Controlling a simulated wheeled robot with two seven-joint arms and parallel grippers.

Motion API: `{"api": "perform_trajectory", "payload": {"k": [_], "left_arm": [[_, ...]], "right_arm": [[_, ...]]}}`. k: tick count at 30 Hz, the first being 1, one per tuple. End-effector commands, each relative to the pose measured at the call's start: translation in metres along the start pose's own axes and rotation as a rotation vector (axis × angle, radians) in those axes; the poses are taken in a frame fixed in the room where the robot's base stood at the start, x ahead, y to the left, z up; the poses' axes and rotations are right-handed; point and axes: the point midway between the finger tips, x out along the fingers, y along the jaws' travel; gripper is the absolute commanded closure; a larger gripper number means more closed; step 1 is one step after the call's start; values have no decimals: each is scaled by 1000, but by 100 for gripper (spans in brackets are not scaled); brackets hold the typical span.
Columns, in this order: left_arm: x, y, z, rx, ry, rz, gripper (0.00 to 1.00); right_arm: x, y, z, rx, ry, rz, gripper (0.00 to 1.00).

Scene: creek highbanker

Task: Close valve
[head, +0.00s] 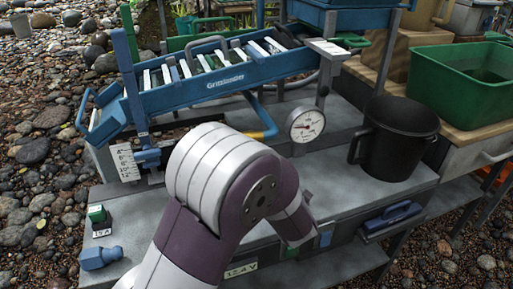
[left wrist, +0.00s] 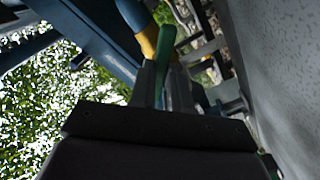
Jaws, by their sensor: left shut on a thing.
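In the left wrist view my left gripper (left wrist: 163,75) is shut on a green lever (left wrist: 165,45), which looks like the valve's handle. The lever stands up between the fingertips, beside a blue pipe (left wrist: 132,12) with a yellow band (left wrist: 148,40). The valve body is hidden behind the fingers. My arm hides the valve and the left gripper there. My right gripper is not in view.
The blue sluice (head: 215,85) is above and behind my arm. A pressure gauge (head: 306,124) and a black bucket (head: 396,137) stand to the right on the grey bench (head: 345,182). A green tub (head: 468,85) is at far right. A blue knob (head: 100,257) lies at lower left.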

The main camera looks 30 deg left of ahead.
Motion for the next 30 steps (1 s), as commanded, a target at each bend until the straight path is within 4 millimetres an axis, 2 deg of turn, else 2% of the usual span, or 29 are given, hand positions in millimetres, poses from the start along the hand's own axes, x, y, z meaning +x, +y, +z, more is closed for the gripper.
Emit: {"api": "perform_trajectory", "payload": {"k": [1,3,12,19,30], "left_arm": [[0,4,-4,36,-2,-1,100],[0,4,-3,87,-3,-2,100],[0,2,-2,265,-2,-1,100],[0,1,0,333,-2,-1,100],[0,0,1,350,-2,0,100]], "right_arm": [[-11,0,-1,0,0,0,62],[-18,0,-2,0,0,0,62],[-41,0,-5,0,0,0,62],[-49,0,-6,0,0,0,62],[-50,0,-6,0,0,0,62]]}}
